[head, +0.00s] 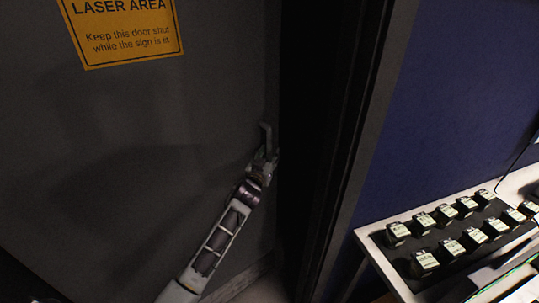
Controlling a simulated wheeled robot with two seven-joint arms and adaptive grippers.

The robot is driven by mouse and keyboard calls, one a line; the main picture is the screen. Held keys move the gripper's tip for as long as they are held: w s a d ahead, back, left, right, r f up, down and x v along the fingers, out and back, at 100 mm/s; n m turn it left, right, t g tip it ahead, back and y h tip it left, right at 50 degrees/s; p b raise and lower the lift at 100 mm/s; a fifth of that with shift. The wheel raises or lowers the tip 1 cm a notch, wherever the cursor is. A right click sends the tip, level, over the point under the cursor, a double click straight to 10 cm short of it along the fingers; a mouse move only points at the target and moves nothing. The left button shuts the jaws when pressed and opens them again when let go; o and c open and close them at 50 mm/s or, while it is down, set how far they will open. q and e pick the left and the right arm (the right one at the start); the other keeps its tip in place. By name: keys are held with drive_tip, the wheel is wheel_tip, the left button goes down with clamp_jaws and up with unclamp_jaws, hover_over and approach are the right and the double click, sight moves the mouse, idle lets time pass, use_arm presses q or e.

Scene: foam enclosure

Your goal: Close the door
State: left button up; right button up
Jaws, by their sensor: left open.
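A dark grey door (130,140) fills the left of the head view. It stands ajar, with a dark gap between its right edge and the frame (370,130). A grey handle (266,134) sits near the door's right edge. My left gripper (268,153) is at the handle, just below its top, and looks close to or touching it; I cannot tell which. Its jaws are open, and the fingers are small and dim. My right gripper is not in view.
A yellow laser warning sign (125,35) is on the door. Right of the frame is a blue wall (460,100). A pale table (372,241) at the lower right holds a dark tray (398,262) with several small labelled blocks.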

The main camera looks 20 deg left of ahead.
use_arm(q)
drive_tip(key=shift+w, duration=0.4)
clamp_jaws()
